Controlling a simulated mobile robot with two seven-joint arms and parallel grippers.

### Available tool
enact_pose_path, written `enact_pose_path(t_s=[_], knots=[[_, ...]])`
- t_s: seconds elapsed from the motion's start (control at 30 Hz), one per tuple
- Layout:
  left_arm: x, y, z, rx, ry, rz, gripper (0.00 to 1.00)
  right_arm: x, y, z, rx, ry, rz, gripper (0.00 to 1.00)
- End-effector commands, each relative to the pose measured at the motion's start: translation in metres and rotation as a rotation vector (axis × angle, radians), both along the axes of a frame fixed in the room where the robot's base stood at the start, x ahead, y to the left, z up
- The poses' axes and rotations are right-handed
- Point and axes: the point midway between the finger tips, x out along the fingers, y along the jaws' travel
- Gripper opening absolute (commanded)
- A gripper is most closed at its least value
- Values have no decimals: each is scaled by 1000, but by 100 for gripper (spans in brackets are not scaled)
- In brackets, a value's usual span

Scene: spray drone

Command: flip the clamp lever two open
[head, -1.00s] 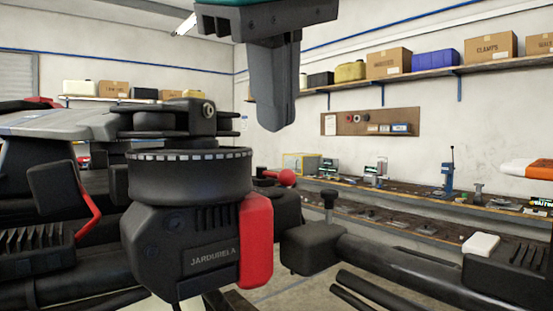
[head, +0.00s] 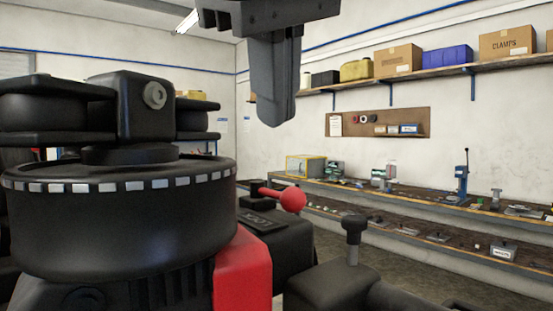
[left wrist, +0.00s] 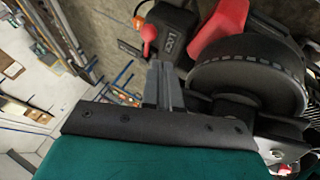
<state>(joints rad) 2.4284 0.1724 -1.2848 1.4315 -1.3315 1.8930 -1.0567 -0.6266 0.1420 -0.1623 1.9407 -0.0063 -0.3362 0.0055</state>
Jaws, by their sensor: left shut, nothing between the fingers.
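The clamp lever is a thin bar with a red ball knob (head: 292,199), right of the big motor in the head view. It rises from a black clamp block (head: 265,224). The left wrist view shows the red lever (left wrist: 148,38) beside the black block, whose pale label (left wrist: 170,44) seems to read LOCK; any number is not clear. My left gripper (head: 280,119) hangs above the lever in the head view, fingers together and empty. In the left wrist view its fingers (left wrist: 162,72) point toward the block and lever, apparently without touching. My right gripper is not in view.
A large black motor (head: 120,220) with a red side panel (head: 243,272) fills the near left. A black post knob (head: 354,225) stands on another block at the right. Workbenches (head: 400,190) and a shelf with boxes (head: 400,62) line the far wall.

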Motion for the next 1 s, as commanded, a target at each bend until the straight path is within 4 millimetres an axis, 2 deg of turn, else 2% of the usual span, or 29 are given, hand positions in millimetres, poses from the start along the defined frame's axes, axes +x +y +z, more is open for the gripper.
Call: enact_pose_path(t_s=[0.53,0.7,1.0], knots=[[47,-2,-70,1,3,2,0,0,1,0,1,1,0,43],[54,-3,-80,0,2,1,0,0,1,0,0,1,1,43],[55,-3,-82,0,1,1,0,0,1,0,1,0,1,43]])
